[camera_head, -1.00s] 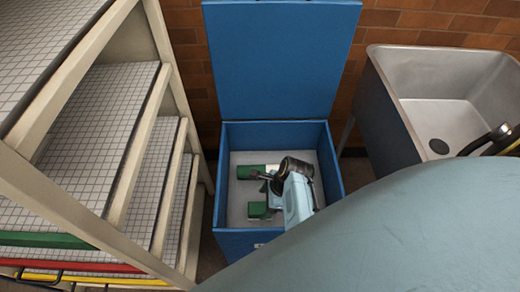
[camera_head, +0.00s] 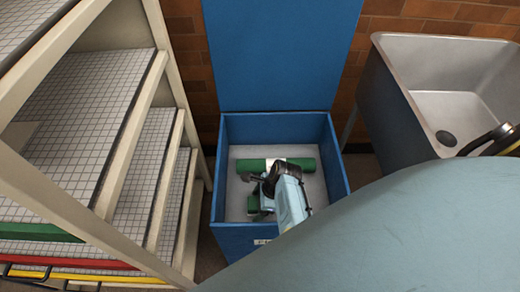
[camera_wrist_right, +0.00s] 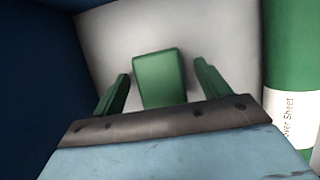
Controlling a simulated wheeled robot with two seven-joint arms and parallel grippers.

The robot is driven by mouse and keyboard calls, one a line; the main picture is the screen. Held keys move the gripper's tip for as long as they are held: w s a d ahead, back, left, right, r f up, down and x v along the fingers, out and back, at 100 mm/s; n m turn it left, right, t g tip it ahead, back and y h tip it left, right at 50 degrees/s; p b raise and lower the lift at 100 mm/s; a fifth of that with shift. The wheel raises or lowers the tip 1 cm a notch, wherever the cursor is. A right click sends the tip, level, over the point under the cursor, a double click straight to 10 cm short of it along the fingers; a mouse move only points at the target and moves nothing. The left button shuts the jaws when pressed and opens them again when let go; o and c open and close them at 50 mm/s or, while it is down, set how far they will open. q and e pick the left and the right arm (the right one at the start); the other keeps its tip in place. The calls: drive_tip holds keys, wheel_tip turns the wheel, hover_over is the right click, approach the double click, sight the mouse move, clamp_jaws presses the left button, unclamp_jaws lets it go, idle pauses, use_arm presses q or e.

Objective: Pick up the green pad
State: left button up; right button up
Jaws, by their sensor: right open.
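The green pad (camera_head: 252,205) is a small green block on the pale floor of the open blue box (camera_head: 222,160). In the head view my right gripper (camera_head: 262,189) is inside the box and partly hides the pad. In the right wrist view the pad (camera_wrist_right: 159,78) shows between the two spread fingers of my right gripper (camera_wrist_right: 164,70), with a gap on each side. The gripper is open and holds nothing. My left gripper is out of view.
A green roll with a white label (camera_head: 303,164) lies along the box's back; it also shows at right in the wrist view (camera_wrist_right: 286,60). The raised blue lid (camera_head: 280,60) stands behind. A shelf rack (camera_head: 125,140) is left, a metal sink (camera_head: 400,75) right.

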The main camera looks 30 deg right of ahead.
sight(252, 203)
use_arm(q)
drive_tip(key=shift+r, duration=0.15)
use_arm(e)
drive_tip(key=shift+f, duration=0.1)
drive_tip(key=c, duration=1)
drive_tip(key=shift+c, duration=0.2)
